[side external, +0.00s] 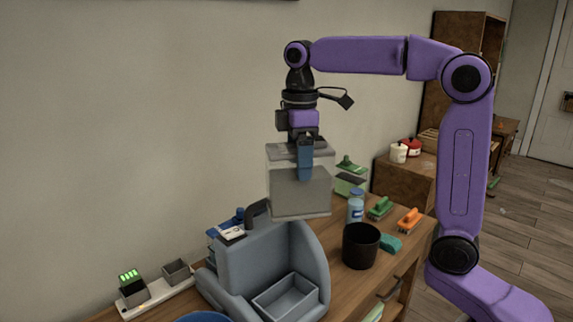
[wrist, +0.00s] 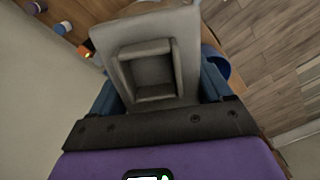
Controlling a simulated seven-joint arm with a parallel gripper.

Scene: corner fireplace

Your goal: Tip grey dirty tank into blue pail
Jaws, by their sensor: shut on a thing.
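The grey tank (side external: 300,192) is a boxy, partly see-through container with murky grey content. My gripper (side external: 305,165) is shut on it near its top and holds it roughly upright in the air, above the blue-grey machine (side external: 262,265). In the wrist view, the tank's grey top (wrist: 186,35) with a square recess fills the space between the blue fingers of my gripper (wrist: 160,92). The blue pail (side external: 205,317) shows only as a rim at the bottom edge of the side view. Part of a blue rounded thing, likely the pail, shows right of the tank in the wrist view (wrist: 217,61).
A black bin (side external: 360,246) stands right of the machine. Green (side external: 380,208) and orange brushes (side external: 409,220), a teal sponge (side external: 390,243), a bottle (side external: 355,207) and a green-topped clear container (side external: 350,178) stand behind. A white strip with small cups (side external: 158,292) lies left.

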